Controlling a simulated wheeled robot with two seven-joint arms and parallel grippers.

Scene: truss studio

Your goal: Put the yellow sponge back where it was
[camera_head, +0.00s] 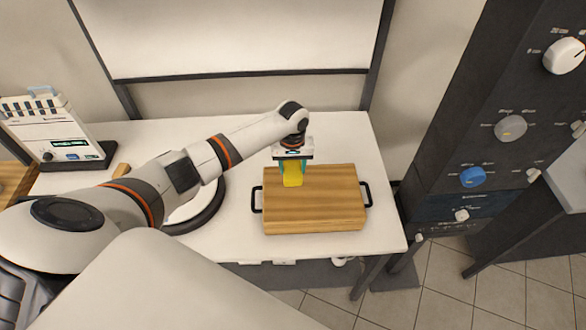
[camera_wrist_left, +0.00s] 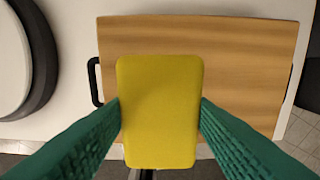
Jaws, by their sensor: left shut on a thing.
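The yellow sponge (camera_head: 292,177) is held in my left gripper (camera_head: 292,166), over the left rear part of a wooden board (camera_head: 325,205) with black side handles. In the left wrist view the sponge (camera_wrist_left: 160,110) is between the two green fingers, which touch its sides, and the board (camera_wrist_left: 240,60) lies behind it. I cannot tell whether the sponge touches the board. My right gripper is not in view.
A round white thing with a dark rim (camera_head: 208,212) is left of the board, partly behind my left arm. A white device (camera_head: 55,135) stands at the far left. A dark panel with knobs (camera_head: 490,130) rises at the right. The white table (camera_head: 340,130) is clear behind the board.

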